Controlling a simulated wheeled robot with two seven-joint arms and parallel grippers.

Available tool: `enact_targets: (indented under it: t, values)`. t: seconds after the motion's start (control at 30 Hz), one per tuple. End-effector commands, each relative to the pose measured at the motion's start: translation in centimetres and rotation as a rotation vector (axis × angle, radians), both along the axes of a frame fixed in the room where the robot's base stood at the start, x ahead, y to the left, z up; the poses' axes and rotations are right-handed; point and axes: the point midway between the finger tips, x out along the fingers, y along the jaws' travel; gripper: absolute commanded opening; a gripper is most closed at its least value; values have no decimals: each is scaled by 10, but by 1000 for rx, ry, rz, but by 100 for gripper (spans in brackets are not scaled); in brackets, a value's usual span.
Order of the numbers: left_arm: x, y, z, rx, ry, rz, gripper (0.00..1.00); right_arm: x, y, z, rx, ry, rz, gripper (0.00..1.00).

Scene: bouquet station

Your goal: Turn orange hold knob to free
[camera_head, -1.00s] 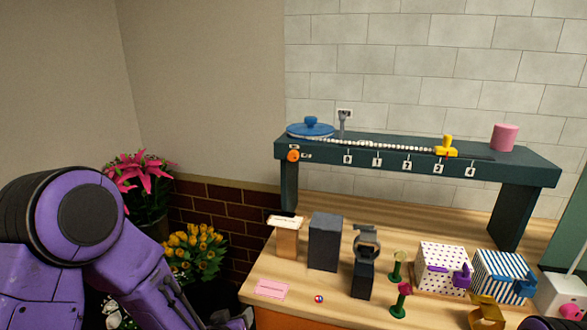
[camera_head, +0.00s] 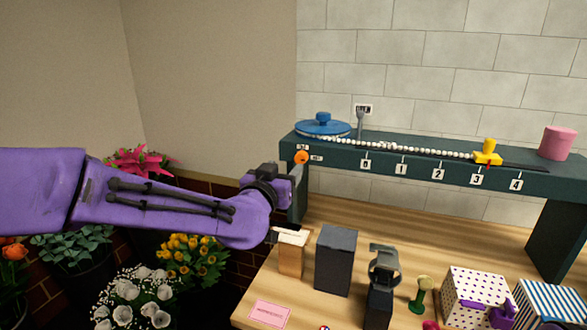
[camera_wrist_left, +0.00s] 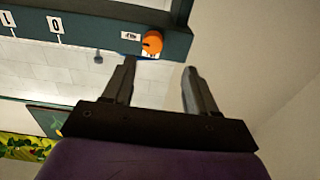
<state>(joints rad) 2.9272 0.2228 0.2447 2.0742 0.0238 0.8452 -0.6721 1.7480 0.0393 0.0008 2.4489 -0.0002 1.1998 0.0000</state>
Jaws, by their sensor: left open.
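The orange hold knob (camera_head: 301,157) sits on the front face of the dark green shelf beam (camera_head: 340,163), near its left end. Small white labels flank it. In the left wrist view the knob (camera_wrist_left: 152,42) shows just beyond the fingertips, between them in line and apart from both. My left gripper (camera_head: 297,172) reaches in from the left, just below and beside the knob. In the left wrist view its two fingers (camera_wrist_left: 159,66) are spread with nothing between them. The knob's label text is too small to read surely. My right gripper is not seen.
A blue disc (camera_head: 323,127) and a white bead string lie on the shelf, with a yellow slider (camera_head: 487,152) and a pink cylinder (camera_head: 556,142). Below stand a dark block (camera_head: 336,260), a wooden block (camera_head: 292,257) and patterned boxes. Flowers fill the lower left.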

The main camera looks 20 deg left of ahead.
Motion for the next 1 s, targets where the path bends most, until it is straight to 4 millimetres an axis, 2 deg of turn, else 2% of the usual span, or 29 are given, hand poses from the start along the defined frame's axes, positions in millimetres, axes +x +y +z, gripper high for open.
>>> enact_targets:
  t: [0.07, 0.1, 0.3, 0.63, 0.67, 0.8, 0.83, 1.0]
  values:
    - [21, -5, -2, 4, 3, -7, 58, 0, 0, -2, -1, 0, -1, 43]
    - [30, -6, 3, 2, 6, -8, 58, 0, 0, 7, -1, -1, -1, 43]
    - [61, -7, 2, 2, 4, -7, 58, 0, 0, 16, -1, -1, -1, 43]
    - [68, -5, 0, 3, 3, -5, 58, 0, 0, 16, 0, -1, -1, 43]
    - [68, -5, 0, 3, 3, -5, 51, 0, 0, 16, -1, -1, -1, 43]
    - [68, -5, 0, 3, 3, -4, 5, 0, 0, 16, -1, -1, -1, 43]
    - [68, -5, 0, 3, 3, -4, 3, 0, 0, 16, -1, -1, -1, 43]
    - [68, -2, 0, -2, 4, -1, 3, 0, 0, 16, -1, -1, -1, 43]
